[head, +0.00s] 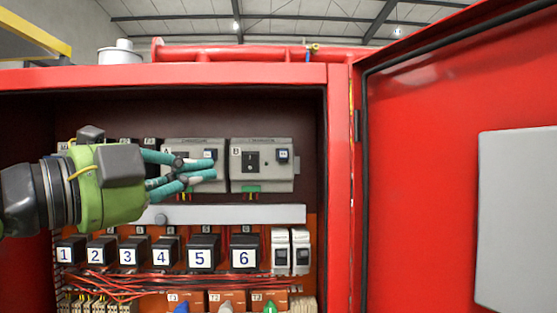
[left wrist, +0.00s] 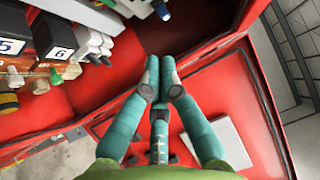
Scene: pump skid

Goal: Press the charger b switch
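The charger B unit (head: 270,178) is a grey box marked B on the upper row inside the red cabinet. Its black switch (head: 251,162) sits left of a small blue-and-white part on its face, and nothing covers it in the head view. I cannot tell the switch's position. My left gripper (head: 214,167) has teal fingers drawn together and holds nothing. In the head view its tips overlap the charger A unit (head: 186,146), just left of charger B. The fingers also show in the left wrist view (left wrist: 161,82). My right gripper is out of view.
The open red door (head: 420,180) with a grey panel stands at the right. Below the chargers are a grey rail (head: 240,214), numbered black blocks (head: 203,252) and red wires. The cabinet's right frame edge (head: 340,180) is close to charger B.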

